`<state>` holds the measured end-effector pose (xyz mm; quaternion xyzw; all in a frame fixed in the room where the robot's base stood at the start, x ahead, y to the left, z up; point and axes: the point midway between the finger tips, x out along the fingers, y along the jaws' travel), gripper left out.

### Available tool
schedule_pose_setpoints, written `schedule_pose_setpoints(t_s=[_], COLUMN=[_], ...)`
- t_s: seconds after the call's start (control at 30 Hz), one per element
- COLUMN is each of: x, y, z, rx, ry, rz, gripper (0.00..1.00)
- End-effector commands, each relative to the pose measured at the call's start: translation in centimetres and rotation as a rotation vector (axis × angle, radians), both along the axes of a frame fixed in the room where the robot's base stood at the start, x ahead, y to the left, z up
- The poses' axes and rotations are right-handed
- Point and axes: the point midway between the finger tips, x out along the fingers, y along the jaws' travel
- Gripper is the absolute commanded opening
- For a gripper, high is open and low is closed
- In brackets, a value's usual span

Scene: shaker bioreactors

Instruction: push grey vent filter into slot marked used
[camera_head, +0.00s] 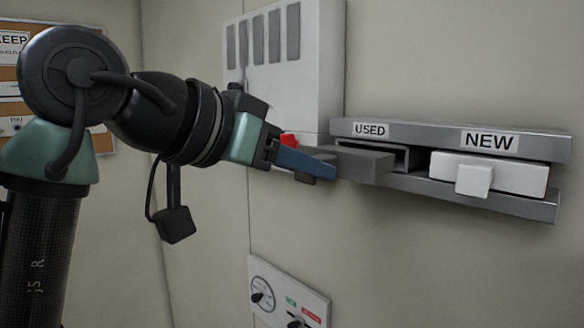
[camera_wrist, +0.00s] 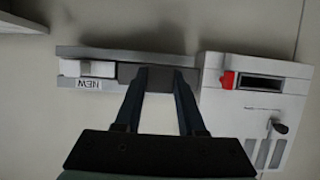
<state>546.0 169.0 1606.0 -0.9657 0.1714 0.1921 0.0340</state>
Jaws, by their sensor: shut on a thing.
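The grey vent filter (camera_head: 362,164) is a flat, dark grey block at the left end of the wall rack. My gripper (camera_head: 322,168) is shut on its near end. The filter sticks out in front of the slot marked USED (camera_head: 412,157), whose dark opening shows beside it on the right. I cannot tell whether its far end is inside the slot. In the wrist view the filter (camera_wrist: 129,72) shows at and between the fingertips of my gripper (camera_wrist: 163,76), which hide part of it.
A white filter (camera_head: 515,178) with a square knob fills the slot marked NEW on the right of the metal rack (camera_head: 545,208). A pale wall unit (camera_head: 290,60) with a red part (camera_head: 288,140) is close behind my gripper. A control panel (camera_head: 288,290) is below.

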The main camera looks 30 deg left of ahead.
Motion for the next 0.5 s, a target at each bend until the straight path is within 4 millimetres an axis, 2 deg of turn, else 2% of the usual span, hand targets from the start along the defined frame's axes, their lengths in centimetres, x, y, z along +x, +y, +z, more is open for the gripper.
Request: schedule_pose_setpoints(t_s=[0.2,0.5], x=[1.7,1.6], y=[-0.6,-0.6], z=[0.1,0.1], rx=[0.001,-0.001], ry=[-0.001,-0.002], rz=[0.001,0.000], gripper=[0.00,0.00])
